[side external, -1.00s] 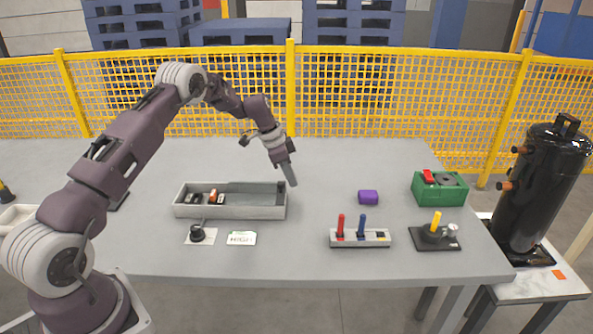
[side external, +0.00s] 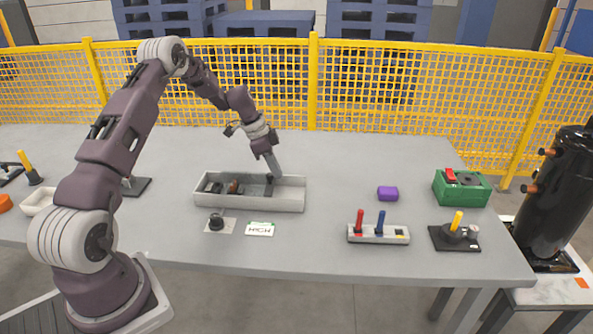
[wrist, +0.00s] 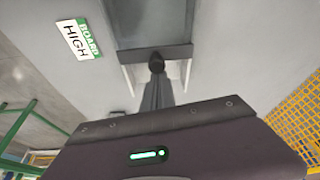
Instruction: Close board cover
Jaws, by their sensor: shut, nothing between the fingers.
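My gripper (side external: 276,173) is shut and tilted downward over the right half of a long grey open-topped tray (side external: 250,205). In the wrist view my fingers (wrist: 156,84) reach a dark round knob (wrist: 157,64) on a grey crossbar (wrist: 180,51) at the near end of a dark grey panel (wrist: 150,18), which looks like the board cover. They look to be at the knob, but I cannot tell whether they touch it. A dark upright part (side external: 268,184) shows below the fingertips. Small dark and orange parts (side external: 234,187) show in the tray's left half.
A label card (side external: 260,229) reading HIGH and a black knob on a plate (side external: 217,224) lie in front of the tray. To the right are a switch block (side external: 379,234), a purple block (side external: 388,193), a green box (side external: 461,190) and a yellow-handled lever (side external: 456,231).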

